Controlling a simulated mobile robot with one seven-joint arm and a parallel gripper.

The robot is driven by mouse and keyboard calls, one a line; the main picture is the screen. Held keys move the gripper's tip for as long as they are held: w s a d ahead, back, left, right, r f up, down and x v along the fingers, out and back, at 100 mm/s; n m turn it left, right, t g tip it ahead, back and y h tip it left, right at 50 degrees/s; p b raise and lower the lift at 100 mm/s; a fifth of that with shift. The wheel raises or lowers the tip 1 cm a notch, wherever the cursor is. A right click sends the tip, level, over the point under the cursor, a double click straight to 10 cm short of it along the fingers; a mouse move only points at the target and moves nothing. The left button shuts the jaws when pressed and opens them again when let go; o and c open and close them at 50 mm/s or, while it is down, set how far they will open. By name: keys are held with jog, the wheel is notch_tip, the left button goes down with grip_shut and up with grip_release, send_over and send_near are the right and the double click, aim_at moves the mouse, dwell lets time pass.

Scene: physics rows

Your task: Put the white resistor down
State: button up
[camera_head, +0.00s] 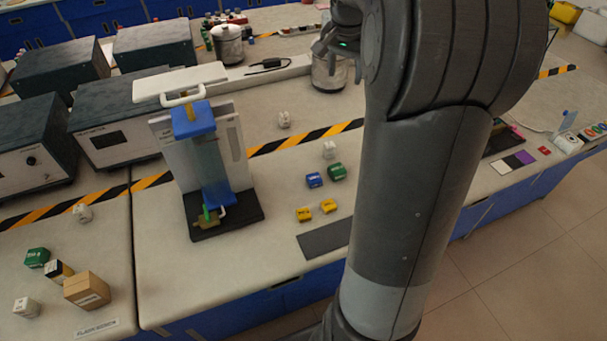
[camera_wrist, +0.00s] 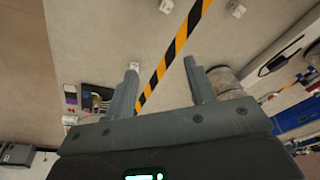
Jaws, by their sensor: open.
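Several small white blocks stand on the bench, and I cannot tell which one is the white resistor. One white block (camera_head: 283,119) stands beyond the striped tape, and another white block (camera_head: 329,149) stands on the near side of it. Two more, a white block (camera_head: 82,213) and a white block (camera_head: 26,307), are at the left. My gripper (camera_wrist: 160,72) is open, with nothing held between its fingers. In the head view it is partly hidden behind my arm, high near the metal pot. Two white blocks (camera_wrist: 237,9) (camera_wrist: 167,6) show at the top of the wrist view.
Blue (camera_head: 314,180), green (camera_head: 337,171) and yellow (camera_head: 328,206) blocks lie near a dark grey mat (camera_head: 325,239). A tall blue-topped apparatus (camera_head: 205,165) stands left of them. A metal pot (camera_head: 328,75) stands behind. Bare bench lies around the striped tape (camera_head: 305,139).

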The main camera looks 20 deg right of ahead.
jog(key=s+a+r+n+t, duration=0.25)
jog(key=s+a+n, duration=0.25)
jog(key=s+a, duration=0.8)
jog(key=s+a+f+n+t+y, duration=0.1)
jog(key=s+a+f+n, duration=0.3)
jog(key=s+a, duration=0.4)
jog(key=s+n, duration=0.1)
jog(key=s, duration=0.3)
jog(key=shift+s+f+y, duration=0.15)
jog(key=shift+s+y, duration=0.05)
jog(key=shift+y, duration=0.1)
jog(key=shift+o, duration=0.5)
